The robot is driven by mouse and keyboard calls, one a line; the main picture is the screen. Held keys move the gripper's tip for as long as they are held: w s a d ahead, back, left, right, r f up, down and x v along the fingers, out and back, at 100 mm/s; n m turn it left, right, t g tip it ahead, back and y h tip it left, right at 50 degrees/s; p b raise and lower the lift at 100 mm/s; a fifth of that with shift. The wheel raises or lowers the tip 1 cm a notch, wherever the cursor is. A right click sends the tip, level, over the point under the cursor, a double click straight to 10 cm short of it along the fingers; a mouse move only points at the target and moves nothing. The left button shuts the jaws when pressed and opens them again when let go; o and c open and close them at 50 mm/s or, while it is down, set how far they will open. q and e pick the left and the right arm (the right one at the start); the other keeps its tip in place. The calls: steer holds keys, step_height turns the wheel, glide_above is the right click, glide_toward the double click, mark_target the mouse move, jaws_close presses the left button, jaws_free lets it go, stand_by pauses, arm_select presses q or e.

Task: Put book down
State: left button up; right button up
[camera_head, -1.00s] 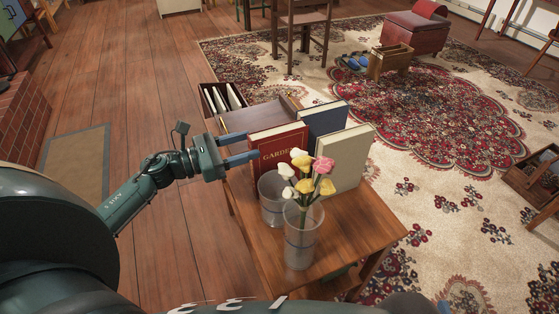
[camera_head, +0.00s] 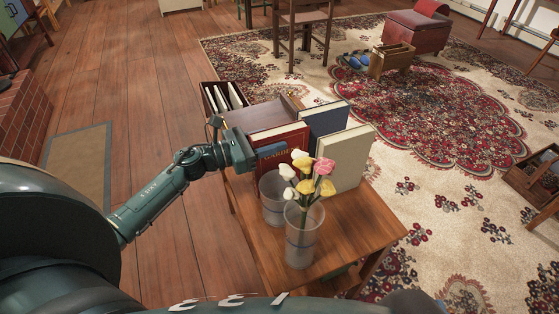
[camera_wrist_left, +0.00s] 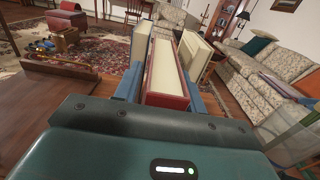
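The red book (camera_head: 283,139) stands upright on the small wooden table (camera_head: 345,218), in front of a blue book (camera_head: 326,117) and beside a cream book (camera_head: 346,160). My left gripper (camera_head: 270,150) reaches in from the left, with one blue finger across the red book's front cover. In the left wrist view the red book (camera_wrist_left: 166,75) shows its cream page edges between the two fingers, one on each side. Whether they press on it or stand slightly apart is not clear. My right gripper is not in view.
A clear tumbler (camera_head: 272,205) and a clear vase (camera_head: 301,240) with flowers stand close in front of the red book. A dark crate (camera_head: 222,97) with upright items is behind the table. The table's front right part is bare.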

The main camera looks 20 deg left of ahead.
arm_select(q)
jaws_close()
stand_by(1.0)
steer(key=shift+r, duration=0.15)
